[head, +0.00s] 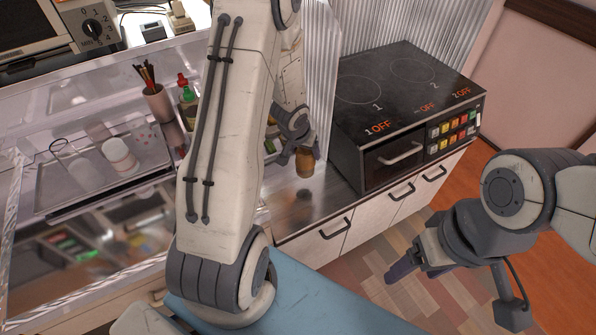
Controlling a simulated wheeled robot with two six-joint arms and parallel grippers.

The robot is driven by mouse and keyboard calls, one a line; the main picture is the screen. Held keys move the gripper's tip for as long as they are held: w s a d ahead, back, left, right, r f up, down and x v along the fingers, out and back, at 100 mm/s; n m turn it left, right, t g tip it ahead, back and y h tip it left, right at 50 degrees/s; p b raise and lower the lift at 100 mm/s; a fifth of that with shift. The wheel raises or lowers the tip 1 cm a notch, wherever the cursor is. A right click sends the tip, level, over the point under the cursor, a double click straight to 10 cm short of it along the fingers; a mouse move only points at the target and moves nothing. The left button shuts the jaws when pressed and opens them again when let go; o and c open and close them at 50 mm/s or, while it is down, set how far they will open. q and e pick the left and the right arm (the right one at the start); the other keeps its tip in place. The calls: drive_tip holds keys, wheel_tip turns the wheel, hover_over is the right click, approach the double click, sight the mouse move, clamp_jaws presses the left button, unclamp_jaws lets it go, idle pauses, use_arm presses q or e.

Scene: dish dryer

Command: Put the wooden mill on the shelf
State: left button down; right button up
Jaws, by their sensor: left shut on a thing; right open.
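The wooden mill (305,164) is a small brown piece between the fingers of my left gripper (302,150), over the metal counter left of the stove. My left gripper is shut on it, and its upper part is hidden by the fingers. I cannot tell whether its base touches the counter. My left arm crosses the middle of the view and hides part of the shelving. A metal shelf (85,203) at the left carries a white jar and other small items. My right gripper (400,267) is open and empty, above the floor at the right.
A black stove (385,100) with two burners stands right of the mill, beside a corrugated metal wall. A cup of sticks (158,103), a green bottle with a red cap (187,93) and a white jar (118,153) stand at the left. Bare counter (300,210) lies in front of the mill.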

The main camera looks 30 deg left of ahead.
sight(305, 164)
use_arm(q)
drive_tip(key=shift+f+b, duration=1.5)
drive_tip(key=shift+f, duration=1.55)
drive_tip(key=shift+f, duration=0.1)
unclamp_jaws()
drive_tip(key=shift+r, duration=0.35)
drive_tip(key=p+v, duration=0.5)
drive_tip(key=v, duration=0.6)
drive_tip(key=shift+s+d+r+p, duration=0.1)
drive_tip(key=shift+s+r+p, duration=0.15)
drive_tip(key=shift+p, duration=0.15)
